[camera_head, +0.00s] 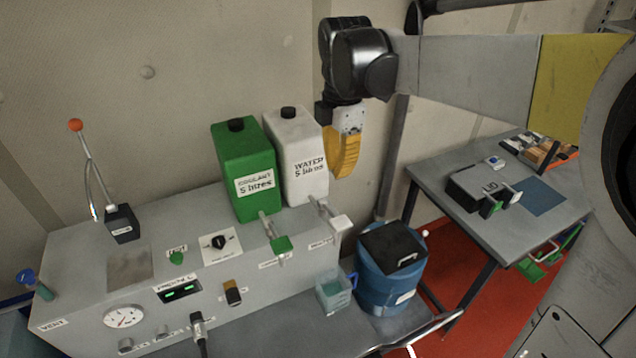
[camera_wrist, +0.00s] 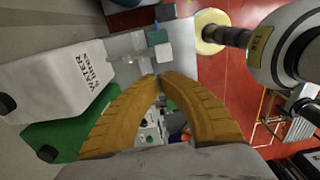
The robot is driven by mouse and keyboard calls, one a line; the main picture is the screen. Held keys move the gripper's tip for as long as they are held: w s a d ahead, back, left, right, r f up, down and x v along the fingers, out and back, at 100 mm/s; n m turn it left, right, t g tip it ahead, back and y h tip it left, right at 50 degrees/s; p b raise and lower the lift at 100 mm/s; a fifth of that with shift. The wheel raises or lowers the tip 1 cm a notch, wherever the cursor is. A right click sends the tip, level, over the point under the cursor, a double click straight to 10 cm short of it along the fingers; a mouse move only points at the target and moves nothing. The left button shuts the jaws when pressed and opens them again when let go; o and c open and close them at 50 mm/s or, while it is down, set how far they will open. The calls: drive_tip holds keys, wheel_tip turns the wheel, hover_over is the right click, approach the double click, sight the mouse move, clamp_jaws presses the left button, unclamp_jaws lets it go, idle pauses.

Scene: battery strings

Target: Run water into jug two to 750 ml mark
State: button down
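A clear jug (camera_head: 332,293) with a blue handle stands on the low surface in front of the grey cabinet, roughly below the white tap. Its marks, number and water level are too small to read. The white WATER 5 litres container (camera_head: 297,160) stands on the cabinet; it also shows in the wrist view (camera_wrist: 55,85). Its tap has a white handle (camera_head: 341,222). My yellow gripper (camera_head: 343,160) hangs in the air right of this container, above the tap, touching nothing. In the wrist view the fingertips (camera_wrist: 161,76) meet with nothing between them.
The green coolant container (camera_head: 243,170) and its green tap (camera_head: 281,244) are left of the water. A blue drum (camera_head: 388,283) with a black lid stands right of the jug. A lever with a red knob (camera_head: 76,125) rises at left. A grey table (camera_head: 455,222) is at right.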

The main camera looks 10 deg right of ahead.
sight(340, 226)
drive_tip(key=shift+f, duration=0.1)
wheel_tip(340, 226, down, 14)
drive_tip(key=shift+r+p, duration=0.1)
drive_tip(key=shift+p, duration=0.5)
drive_tip(key=f+t+b, duration=0.1)
drive_tip(key=b, duration=0.1)
drive_tip(key=s+f+t+b, duration=0.1)
drive_tip(key=b, duration=0.1)
drive_tip(key=f+t+b, duration=0.1)
drive_tip(key=f+t, duration=0.1)
drive_tip(key=shift+s+d+y+b, duration=0.15)
drive_tip(key=shift+s+y+b, duration=0.1)
drive_tip(key=shift+y+b, duration=0.15)
drive_tip(key=shift+w+f, duration=0.15)
drive_tip(key=shift+f, duration=0.15)
drive_tip(key=shift+r, duration=0.1)
idle(3.7)
